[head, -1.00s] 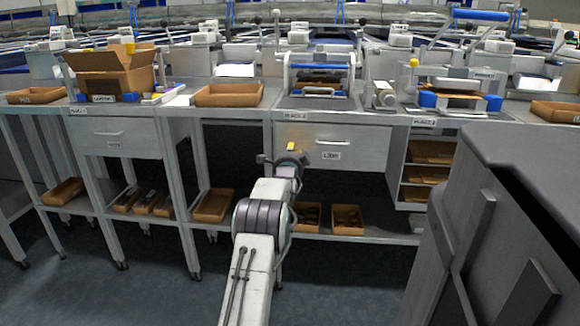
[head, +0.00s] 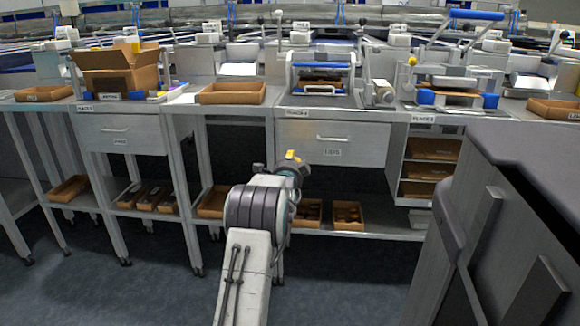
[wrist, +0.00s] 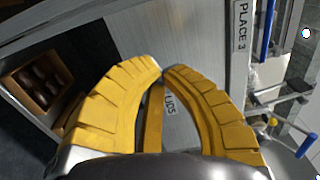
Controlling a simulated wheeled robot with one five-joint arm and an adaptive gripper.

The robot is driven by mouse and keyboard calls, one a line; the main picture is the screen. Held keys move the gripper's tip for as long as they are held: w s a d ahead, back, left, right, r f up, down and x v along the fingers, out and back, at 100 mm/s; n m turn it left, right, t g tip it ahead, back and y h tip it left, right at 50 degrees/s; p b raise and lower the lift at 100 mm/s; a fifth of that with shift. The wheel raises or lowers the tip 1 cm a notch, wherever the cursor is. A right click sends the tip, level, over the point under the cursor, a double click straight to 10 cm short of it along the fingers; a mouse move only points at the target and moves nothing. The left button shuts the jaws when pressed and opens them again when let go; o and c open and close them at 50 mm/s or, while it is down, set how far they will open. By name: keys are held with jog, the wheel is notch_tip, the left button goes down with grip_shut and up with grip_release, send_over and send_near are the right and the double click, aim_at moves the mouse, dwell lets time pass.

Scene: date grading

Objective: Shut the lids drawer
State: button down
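The lids drawer (head: 360,146) is a pale grey front with a bar handle and a LIDS label, under the bench marked Place 3 in the head view. It looks near flush with its frame; I cannot tell whether a small gap is left. My gripper (head: 293,157) is in front of the drawer's lower left corner. In the wrist view the yellow fingers (wrist: 162,69) curve together, tips meeting or almost meeting, with nothing held between them. The drawer front (wrist: 185,95) and its LIDS label show behind them; contact is not clear.
Below the drawer, a shelf holds cardboard trays (head: 349,215). Another drawer (head: 125,142) is at the left bench. A shelf unit (head: 428,165) stands right of the lids drawer. A large grey cabinet-like body (head: 500,200) fills the right foreground. Floor at left is clear.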

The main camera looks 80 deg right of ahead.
jog(key=shift+s+a+p, duration=0.2)
jog(key=shift+a+p, duration=0.15)
jog(key=shift+a, duration=2.2)
